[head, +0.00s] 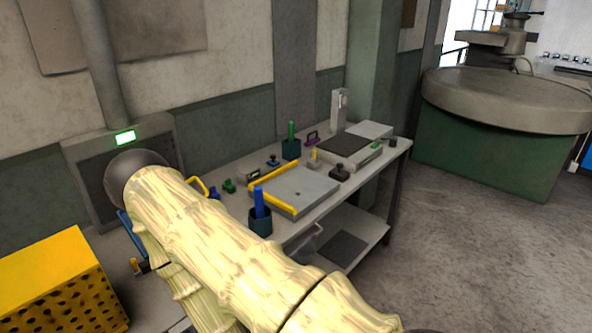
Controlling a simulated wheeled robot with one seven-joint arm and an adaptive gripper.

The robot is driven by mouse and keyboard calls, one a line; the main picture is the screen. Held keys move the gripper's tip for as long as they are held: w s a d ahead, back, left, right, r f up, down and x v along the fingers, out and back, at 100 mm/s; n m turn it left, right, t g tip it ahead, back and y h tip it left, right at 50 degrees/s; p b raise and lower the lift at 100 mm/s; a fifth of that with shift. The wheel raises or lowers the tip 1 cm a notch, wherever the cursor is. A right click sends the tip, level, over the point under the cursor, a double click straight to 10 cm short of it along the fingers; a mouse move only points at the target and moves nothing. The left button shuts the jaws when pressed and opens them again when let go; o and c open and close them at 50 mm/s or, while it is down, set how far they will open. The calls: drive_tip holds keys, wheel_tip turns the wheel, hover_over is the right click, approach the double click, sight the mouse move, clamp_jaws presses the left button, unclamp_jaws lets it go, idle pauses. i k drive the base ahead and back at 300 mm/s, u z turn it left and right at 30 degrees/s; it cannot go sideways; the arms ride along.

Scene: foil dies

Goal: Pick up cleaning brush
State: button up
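I cannot pick out a cleaning brush for certain. A blue upright handle (259,201) stands in a dark cup (260,222) at the bench's near edge. A green upright handle (291,131) stands in another dark cup (291,150) farther back. What is at their lower ends is hidden. A small black knobbed piece (339,172) sits right of the grey plate. My pale, wrapped arm crosses the lower middle and hides the bench's left part. My gripper cannot be made out.
The bench (393,153) holds a grey plate (309,184) with yellow edge bars and a dark-topped device (343,148). A yellow perforated box (60,275) is at lower left. A large round machine (507,100) stands at upper right. The floor (470,250) at right is clear.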

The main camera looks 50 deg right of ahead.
sight(258, 190)
drive_tip(key=z, duration=1.4)
